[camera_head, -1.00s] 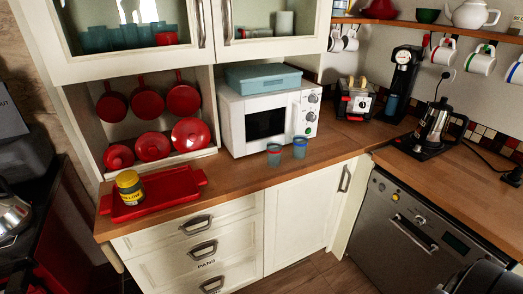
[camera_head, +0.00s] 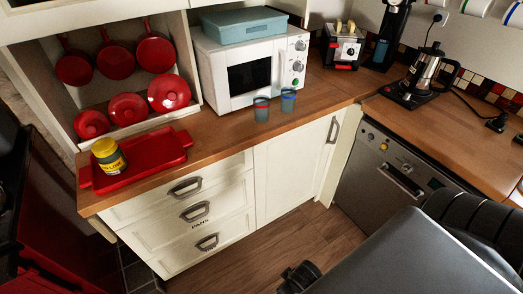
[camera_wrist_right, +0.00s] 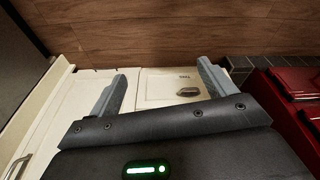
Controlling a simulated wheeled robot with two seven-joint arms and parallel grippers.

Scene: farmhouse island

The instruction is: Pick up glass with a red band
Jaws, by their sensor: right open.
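The glass with a red band (camera_head: 261,109) stands upright on the wooden counter in front of the microwave, in the head view. A similar glass with a blue band (camera_head: 288,101) stands just to its right, slightly apart. In the right wrist view my right gripper (camera_wrist_right: 160,70) is open and empty, its two grey fingers wide apart. It faces the white cabinet fronts and the wooden floor; neither glass shows in that view. In the head view my right arm fills the lower right, well away from the glasses. My left gripper is not in view.
The white microwave (camera_head: 254,66) with a teal box (camera_head: 244,24) on top stands behind the glasses. A red tray (camera_head: 146,161) with a yellow-labelled jar (camera_head: 108,157) is at left. A toaster (camera_head: 342,45) and a coffee pot (camera_head: 428,72) are at right. The counter before the glasses is clear.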

